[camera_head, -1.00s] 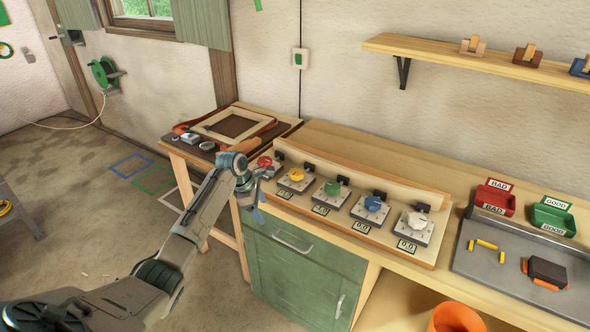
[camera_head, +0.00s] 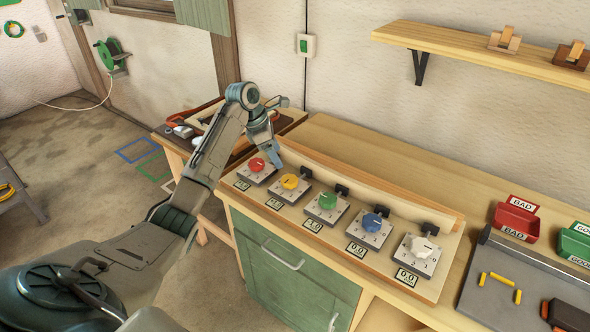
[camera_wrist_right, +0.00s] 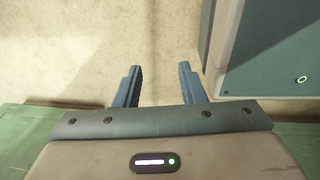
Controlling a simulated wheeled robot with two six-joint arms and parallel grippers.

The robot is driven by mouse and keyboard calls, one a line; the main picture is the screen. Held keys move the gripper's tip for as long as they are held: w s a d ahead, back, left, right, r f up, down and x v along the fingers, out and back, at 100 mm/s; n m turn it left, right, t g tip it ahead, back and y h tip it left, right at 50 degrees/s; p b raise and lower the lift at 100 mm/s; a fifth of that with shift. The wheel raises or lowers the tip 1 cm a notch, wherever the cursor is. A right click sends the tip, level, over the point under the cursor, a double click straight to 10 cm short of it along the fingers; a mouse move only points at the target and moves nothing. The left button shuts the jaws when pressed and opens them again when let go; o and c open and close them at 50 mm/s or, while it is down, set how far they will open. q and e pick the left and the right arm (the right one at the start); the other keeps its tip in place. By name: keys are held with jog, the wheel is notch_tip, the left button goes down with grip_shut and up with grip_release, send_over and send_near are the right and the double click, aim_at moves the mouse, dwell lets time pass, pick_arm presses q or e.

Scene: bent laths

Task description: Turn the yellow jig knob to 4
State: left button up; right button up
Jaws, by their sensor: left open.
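The yellow knob (camera_head: 290,182) is second from the left in a row of knobs on the wooden jig board (camera_head: 440,285). Its display (camera_head: 274,204) is too small to read. My left gripper (camera_head: 277,156) is open and points down. In the picture it is just above the yellow knob and right of the red knob (camera_head: 257,165); I see no contact with either. My right gripper (camera_wrist_right: 158,88) is open and empty in the right wrist view, over bare floor.
Green (camera_head: 327,201), blue (camera_head: 373,222) and white (camera_head: 423,248) knobs stand to the right. The blue and white displays read 0.0. A backboard (camera_head: 370,190) rises behind the row. Red (camera_head: 515,221) and green (camera_head: 577,243) bins are at the far right.

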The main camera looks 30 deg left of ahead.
aim_at(290, 179)
pick_arm(q)
jog(key=x, duration=0.1)
jog(key=p+x, duration=0.1)
jog(key=x, duration=0.1)
jog(key=s+x, duration=0.1)
jog(key=x, duration=0.1)
jog(key=shift+d+p, duration=0.25)
jog(key=shift+p, duration=0.05)
jog(key=x, duration=0.3)
jog(key=shift+w+a, duration=0.1)
jog(key=shift+w, duration=0.1)
jog(key=shift+w+f+p, duration=0.2)
jog(key=shift+f+p, duration=0.15)
jog(key=shift+f, duration=0.45)
jog(key=shift+c, duration=0.2)
jog(key=c, duration=0.9)
jog(key=shift+c, duration=0.2)
pick_arm(e)
jog(key=s+r, duration=0.2)
jog(key=shift+a+r, duration=0.1)
jog(key=shift+r, duration=0.2)
